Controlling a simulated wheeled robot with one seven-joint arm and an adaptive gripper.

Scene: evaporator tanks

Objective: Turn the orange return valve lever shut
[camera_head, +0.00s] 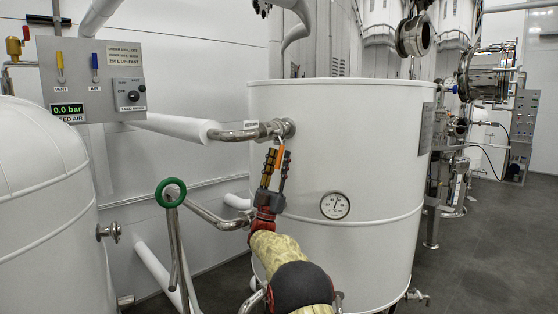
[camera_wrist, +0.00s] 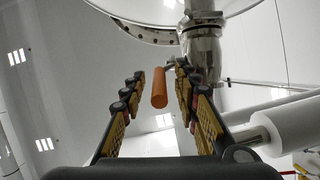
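The orange return valve lever (camera_head: 281,152) hangs below the metal pipe fitting (camera_head: 277,129) on the white tank. My gripper (camera_head: 277,158) is just below the fitting, fingers pointing up, around the lever's height. In the wrist view, the lever (camera_wrist: 160,88) shows as an orange bar between the two fingers of my gripper (camera_wrist: 159,76). The fingers are open, with gaps visible on both sides of the lever. I see no contact. The metal valve body (camera_wrist: 202,50) is above and right of the lever in the wrist view.
The white tank (camera_head: 355,150) with a round dial gauge (camera_head: 335,205) stands behind my arm. A control panel (camera_head: 92,80) reading 0.0 bar is at upper left. Floor at right (camera_head: 480,260) is clear.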

